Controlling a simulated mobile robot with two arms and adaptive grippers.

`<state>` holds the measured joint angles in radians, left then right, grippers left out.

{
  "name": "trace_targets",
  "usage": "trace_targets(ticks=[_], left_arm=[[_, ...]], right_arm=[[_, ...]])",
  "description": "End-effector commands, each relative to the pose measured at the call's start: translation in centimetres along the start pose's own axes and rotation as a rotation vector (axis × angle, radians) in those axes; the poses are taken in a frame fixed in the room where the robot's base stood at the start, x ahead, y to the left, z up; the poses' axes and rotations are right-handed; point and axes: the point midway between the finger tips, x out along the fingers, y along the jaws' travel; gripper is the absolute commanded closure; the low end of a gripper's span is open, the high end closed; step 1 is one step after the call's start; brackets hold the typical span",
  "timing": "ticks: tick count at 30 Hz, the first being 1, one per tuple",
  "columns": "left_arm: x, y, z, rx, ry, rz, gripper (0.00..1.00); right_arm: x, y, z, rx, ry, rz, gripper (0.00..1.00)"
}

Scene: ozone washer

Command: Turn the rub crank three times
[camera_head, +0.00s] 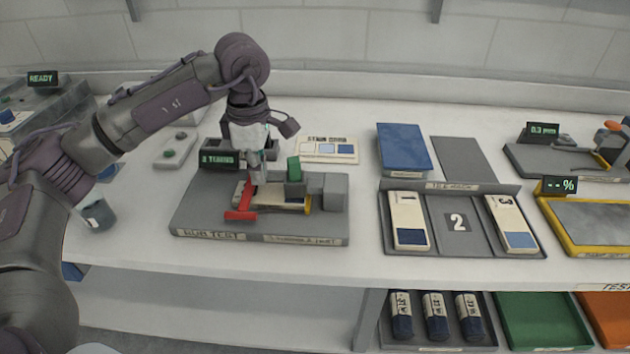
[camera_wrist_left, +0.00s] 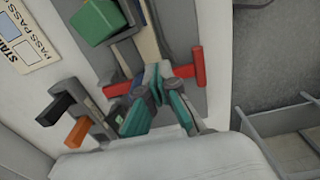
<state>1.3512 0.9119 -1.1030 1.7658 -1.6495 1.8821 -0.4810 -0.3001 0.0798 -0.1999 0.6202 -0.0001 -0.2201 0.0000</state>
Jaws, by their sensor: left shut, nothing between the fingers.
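The rub tester is a grey base (camera_head: 195,205) with a pale bed, a green block (camera_head: 294,168) and grey blocks at its right. Its red crank (camera_head: 241,214) is at the front left of the bed. In the left wrist view the red crank (camera_wrist_left: 199,68) shows on both sides of my fingertips, its middle hidden behind them. My left gripper (camera_head: 256,181) points down over the crank. It is shut, with nothing between its fingers (camera_wrist_left: 153,82). I cannot tell if the fingertips touch the crank. My right gripper is not in view.
A display reading about rubbing (camera_head: 219,159) stands behind the base. A stain card (camera_head: 326,150) lies behind it. A grey tray (camera_head: 455,246) with two sample strips is to the right. A dark cup (camera_head: 98,214) stands at the left. Bare table lies in front of the tester.

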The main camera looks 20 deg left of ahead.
Motion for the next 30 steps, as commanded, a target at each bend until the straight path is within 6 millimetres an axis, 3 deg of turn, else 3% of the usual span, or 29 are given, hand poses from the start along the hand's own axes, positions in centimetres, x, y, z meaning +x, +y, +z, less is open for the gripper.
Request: trace_targets(ticks=[9, 19, 30], left_arm=[[0.0, 2.1, -0.6, -0.001, 0.0, 0.0, 1.0], [0.0, 2.3, -0.6, -0.001, 0.0, 0.0, 1.0], [0.0, 4.6, -0.5, -0.001, 0.001, -0.001, 1.0]], right_arm=[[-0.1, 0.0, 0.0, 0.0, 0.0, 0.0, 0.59], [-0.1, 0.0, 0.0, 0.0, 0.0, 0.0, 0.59], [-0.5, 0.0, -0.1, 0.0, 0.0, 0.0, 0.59]])
